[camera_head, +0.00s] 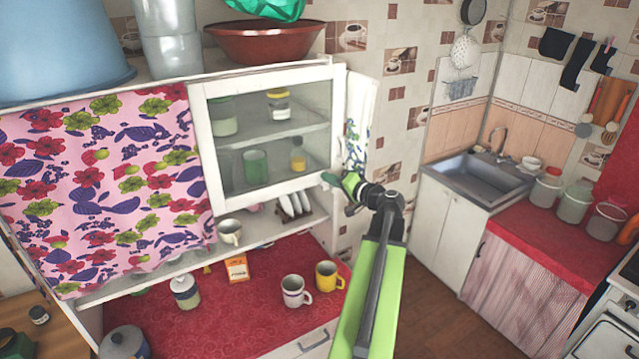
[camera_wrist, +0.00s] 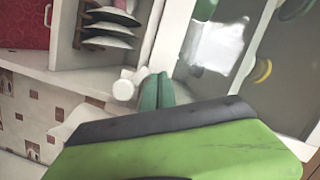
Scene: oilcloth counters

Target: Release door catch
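The glazed cabinet door (camera_head: 268,135) has a white frame and appears closed, with jars behind its glass. In the wrist view, a small white knob-like catch (camera_wrist: 125,88) sits at the edge of the white frame. My gripper (camera_head: 331,179) is at the lower right corner of the door. In the wrist view, its green fingertips (camera_wrist: 157,91) lie side by side with no clear gap. They are just right of the catch, and nothing shows between them. Whether they touch the catch cannot be told. In the head view, the catch cannot be made out near the gripper.
A plate rack (camera_head: 293,206) and a cup (camera_head: 230,232) stand on the shelf below the door. Two mugs, one yellow (camera_head: 328,275), stand on the red counter (camera_head: 235,310). A red bowl (camera_head: 264,42) sits on top of the cabinet. Floor shows at right.

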